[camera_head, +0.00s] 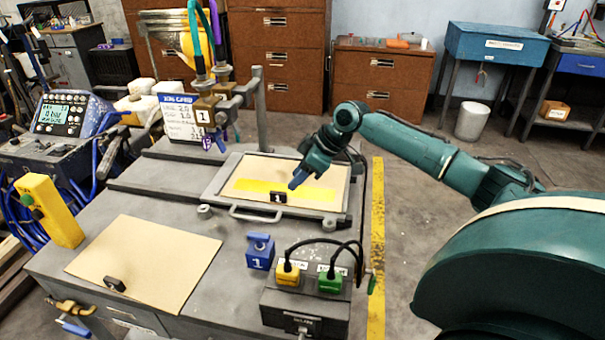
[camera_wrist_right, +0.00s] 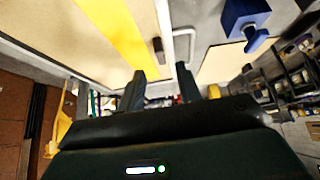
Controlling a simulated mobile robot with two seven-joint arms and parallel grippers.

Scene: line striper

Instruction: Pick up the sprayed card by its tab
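The sprayed card (camera_head: 305,178) lies in a tray with a handle on the bench. It is tan with a yellow stripe (camera_head: 265,186), and its black tab (camera_head: 278,197) marked 1 is at the near edge. My right gripper (camera_head: 296,182) is above the card, a little right of the tab. In the right wrist view, its two fingers (camera_wrist_right: 160,72) are apart with nothing between them. The dark tab (camera_wrist_right: 158,50) shows just beyond the gap, and the yellow stripe (camera_wrist_right: 115,30) runs beside it. My left gripper is not in view.
A plain card (camera_head: 150,255) with its own black tab (camera_head: 114,284) lies at the bench's front left. A blue valve block (camera_head: 260,252) and a grey box (camera_head: 308,303) with cables stand in front of the tray. Spray nozzles (camera_head: 207,105) are behind the tray.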

